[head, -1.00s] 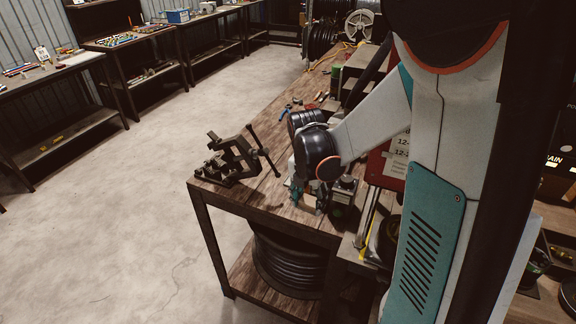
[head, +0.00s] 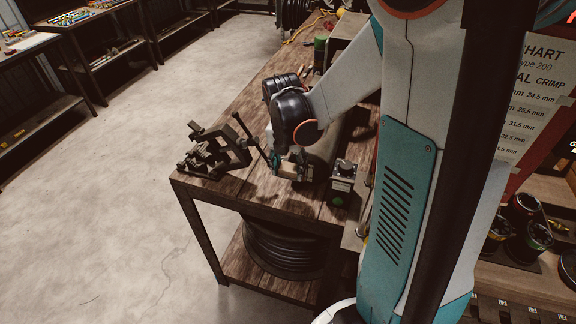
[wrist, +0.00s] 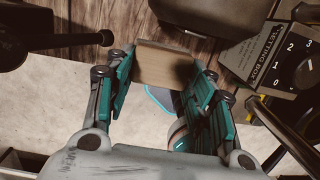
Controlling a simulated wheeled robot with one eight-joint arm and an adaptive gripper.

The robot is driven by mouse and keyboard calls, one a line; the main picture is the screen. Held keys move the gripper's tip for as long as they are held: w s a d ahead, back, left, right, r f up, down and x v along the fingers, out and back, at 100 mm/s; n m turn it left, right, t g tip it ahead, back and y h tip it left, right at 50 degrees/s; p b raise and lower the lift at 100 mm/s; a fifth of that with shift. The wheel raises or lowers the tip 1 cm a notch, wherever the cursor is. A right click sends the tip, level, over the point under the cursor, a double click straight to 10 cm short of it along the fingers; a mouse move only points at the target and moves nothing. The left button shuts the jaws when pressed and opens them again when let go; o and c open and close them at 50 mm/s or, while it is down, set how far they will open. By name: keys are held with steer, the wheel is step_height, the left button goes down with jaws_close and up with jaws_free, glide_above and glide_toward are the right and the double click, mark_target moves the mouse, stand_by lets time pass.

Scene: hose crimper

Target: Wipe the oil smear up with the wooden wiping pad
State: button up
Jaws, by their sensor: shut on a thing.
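The wooden wiping pad (wrist: 166,68) is a pale block between the two teal-and-black fingers of my gripper (wrist: 163,78) in the wrist view. My gripper is shut on it. In the head view the pad (head: 289,168) shows small and tan below the wrist of my arm, at my gripper (head: 284,163). It is over the front part of the wooden workbench (head: 240,190). I cannot tell whether the pad touches the bench top. I cannot make out the oil smear in either view; my arm and gripper cover part of the bench.
A dark metal vise (head: 215,152) stands close left of my gripper at the bench corner. A setting box (head: 342,184) with a dial stands to the right; it also shows in the wrist view (wrist: 268,55). A coiled black hose (head: 285,245) lies on the shelf below.

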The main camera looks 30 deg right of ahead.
steer(key=shift+f+b, duration=3.75)
steer(key=shift+f, duration=0.85)
steer(key=shift+f, duration=0.3)
steer(key=shift+s+d, duration=0.85)
steer(key=shift+s, duration=0.25)
steer(key=shift+s+d, duration=0.85)
steer(key=shift+s, duration=0.2)
steer(key=shift+w+a+b, duration=0.25)
steer(key=shift+w+a, duration=0.65)
steer(key=shift+w, duration=0.2)
steer(key=shift+w+a+b, duration=0.25)
steer(key=shift+w+a, duration=0.6)
steer(key=shift+w, duration=0.2)
steer(key=shift+s+d, duration=0.1)
steer(key=shift+s+d, duration=0.8)
steer(key=shift+s, duration=0.25)
steer(key=shift+s+d, duration=0.8)
steer(key=shift+s, duration=0.2)
